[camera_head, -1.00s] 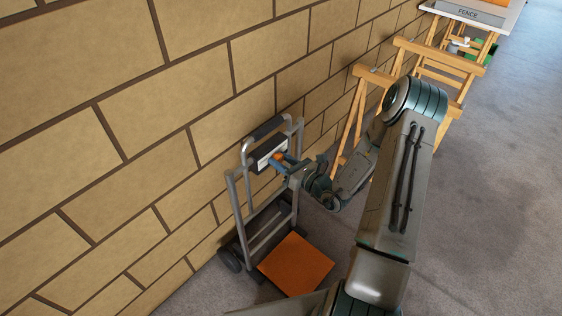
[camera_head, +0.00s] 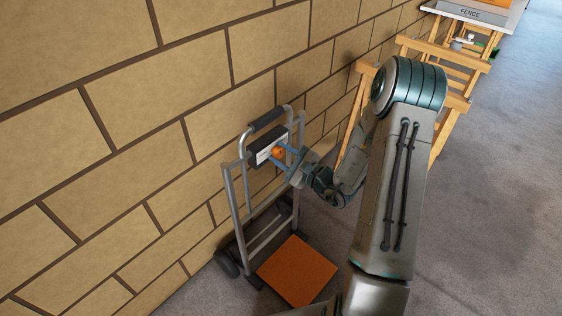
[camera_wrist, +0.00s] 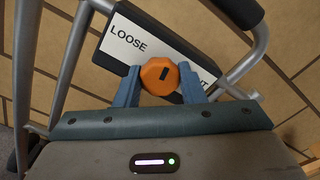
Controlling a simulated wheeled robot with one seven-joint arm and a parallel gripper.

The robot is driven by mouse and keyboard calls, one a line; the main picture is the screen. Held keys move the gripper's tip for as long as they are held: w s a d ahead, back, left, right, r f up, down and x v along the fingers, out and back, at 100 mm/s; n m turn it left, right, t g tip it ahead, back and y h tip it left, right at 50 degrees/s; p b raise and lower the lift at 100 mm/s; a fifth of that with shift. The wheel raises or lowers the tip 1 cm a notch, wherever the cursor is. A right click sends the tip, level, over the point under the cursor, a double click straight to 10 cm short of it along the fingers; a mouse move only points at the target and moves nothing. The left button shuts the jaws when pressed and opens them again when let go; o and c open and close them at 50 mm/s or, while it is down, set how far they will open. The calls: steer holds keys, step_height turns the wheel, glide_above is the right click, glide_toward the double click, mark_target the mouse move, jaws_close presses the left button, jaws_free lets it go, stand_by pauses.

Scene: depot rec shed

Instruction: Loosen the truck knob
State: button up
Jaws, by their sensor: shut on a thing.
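The truck (camera_head: 234,200) is a grey tubular hand truck standing upright by the wall. Its knob (camera_head: 278,152) is orange and sits on a dark box with a white label (camera_head: 262,156). In the wrist view the knob (camera_wrist: 152,78) is faceted, with a short dark mark on its face slightly right of centre. The label (camera_wrist: 138,38) reads "LOOSE" at left; the right-hand word is mostly hidden, ending in "T". My gripper (camera_head: 283,156) reaches in from the right. Its blue fingers stand on either side of the knob, shut on it, in the wrist view (camera_wrist: 160,85).
The truck's orange toe plate (camera_head: 297,271) lies low in front. A block wall (camera_head: 110,130) runs close behind the truck. The floor at right is clear.

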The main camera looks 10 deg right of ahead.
steer(key=n+b, duration=0.4)
steer(key=b, duration=0.1)
steer(key=shift+f, duration=0.4)
steer(key=n+b, duration=0.2)
steer(key=b, duration=0.1)
steer(key=shift+s+r+b, duration=0.1)
steer(key=shift+r+b, duration=0.1)
steer(key=shift+b, duration=0.1)
steer(key=shift+r+n, duration=0.1)
steer(key=shift+n, duration=0.3)
steer(key=o, duration=1)
steer(key=shift+s+d, duration=0.1)
steer(key=p+v, duration=0.1)
steer(key=v, duration=1.2)
steer(key=shift+s+d, duration=0.15)
steer(key=shift+s, duration=0.15)
steer(key=shift+r, duration=0.1)
